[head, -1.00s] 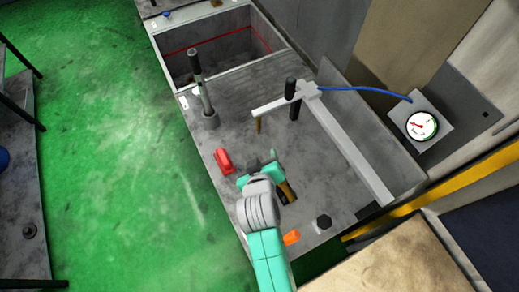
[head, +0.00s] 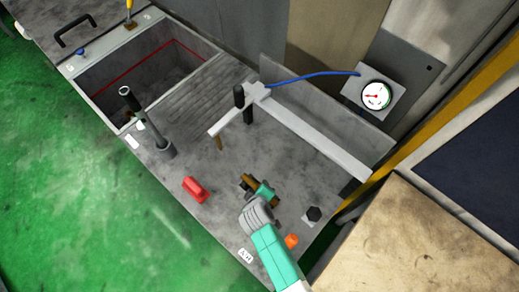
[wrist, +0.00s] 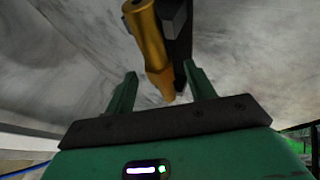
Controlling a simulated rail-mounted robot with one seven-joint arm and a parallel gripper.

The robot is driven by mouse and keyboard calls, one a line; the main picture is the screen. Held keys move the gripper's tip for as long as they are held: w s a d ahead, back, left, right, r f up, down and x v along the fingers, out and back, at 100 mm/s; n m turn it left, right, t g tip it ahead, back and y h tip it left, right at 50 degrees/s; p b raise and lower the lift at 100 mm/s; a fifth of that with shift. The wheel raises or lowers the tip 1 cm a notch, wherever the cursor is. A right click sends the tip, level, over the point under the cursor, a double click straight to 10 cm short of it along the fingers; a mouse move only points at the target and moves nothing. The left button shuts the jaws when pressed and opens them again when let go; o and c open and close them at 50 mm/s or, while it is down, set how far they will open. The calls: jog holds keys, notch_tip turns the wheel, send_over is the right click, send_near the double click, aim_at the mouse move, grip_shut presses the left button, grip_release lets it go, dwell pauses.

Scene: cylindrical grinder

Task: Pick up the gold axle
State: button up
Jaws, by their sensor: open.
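The gold axle (wrist: 150,42) shows in the wrist view as a gold-orange stepped rod with a tapered end, beside a dark block (wrist: 178,40). My gripper (wrist: 161,75) is open, with one green finger on each side of the axle's tapered end. I cannot tell whether either finger touches it. In the head view, my gripper (head: 264,191) is low over the grey bench top, and gold-brown and dark parts of the axle (head: 249,181) show just beyond it. The gripper hides the rest there.
On the grey bench top (head: 215,235) are a red block (head: 196,190), a grey upright post (head: 161,140), a black hex knob (head: 314,214) and an orange piece (head: 291,241). A white arm (head: 310,135) and black post (head: 242,104) stand behind. An open basin (head: 120,115) is at upper left.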

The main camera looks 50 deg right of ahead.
jog(key=shift+w+d+f, duration=0.15)
jog(key=shift+d+f, duration=0.05)
jog(key=shift+f, duration=0.2)
grip_shut()
jog(key=shift+r, duration=0.1)
jog(key=shift+r, duration=0.1)
